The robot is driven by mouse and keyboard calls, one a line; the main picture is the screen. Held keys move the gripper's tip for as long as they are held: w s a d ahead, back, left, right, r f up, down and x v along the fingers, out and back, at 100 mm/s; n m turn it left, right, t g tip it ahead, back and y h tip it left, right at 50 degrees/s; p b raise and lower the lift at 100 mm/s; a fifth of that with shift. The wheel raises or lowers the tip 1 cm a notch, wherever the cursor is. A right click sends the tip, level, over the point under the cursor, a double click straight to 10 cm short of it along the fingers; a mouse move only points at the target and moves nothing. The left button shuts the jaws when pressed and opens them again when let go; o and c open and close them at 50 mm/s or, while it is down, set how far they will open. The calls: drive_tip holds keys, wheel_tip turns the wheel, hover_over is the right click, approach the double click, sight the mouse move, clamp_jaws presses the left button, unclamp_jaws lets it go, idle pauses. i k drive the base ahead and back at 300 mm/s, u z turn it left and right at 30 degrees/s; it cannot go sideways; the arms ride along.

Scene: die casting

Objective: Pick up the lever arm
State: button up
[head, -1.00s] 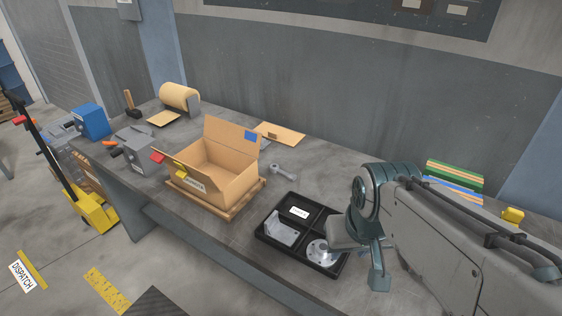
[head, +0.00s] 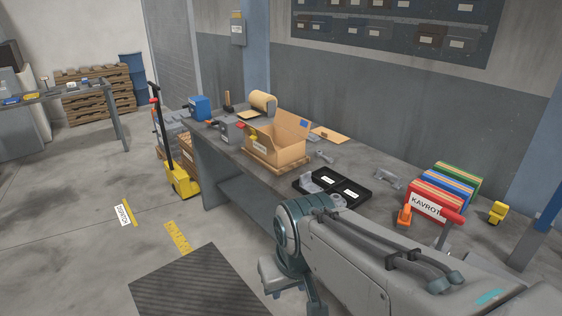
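A small grey metal part with a rounded end, which looks like the lever arm (head: 325,156), lies on the workbench between the cardboard box and the black tray. Another grey metal part (head: 388,180) lies on the bench right of the tray; its exact shape is hard to make out. My gripper (head: 287,285) is low in the picture, in front of the bench and away from both parts. My own arm covers much of it, and its fingers do not show clearly enough to tell open from shut. I see nothing held in it.
The black divided tray (head: 362,203) holds a grey bracket (head: 310,184). An open cardboard box (head: 277,151) stands left of it. Coloured binders (head: 440,188), an orange object (head: 404,215) and a yellow object (head: 497,212) stand right. Floor in front is clear around a dark mat (head: 195,290).

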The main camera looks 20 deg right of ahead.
sight(318, 153)
drive_tip(key=u, duration=0.45)
drive_tip(key=i, duration=2.3)
drive_tip(key=z, duration=1.45)
drive_tip(key=i, duration=0.8)
drive_tip(key=z, duration=0.8)
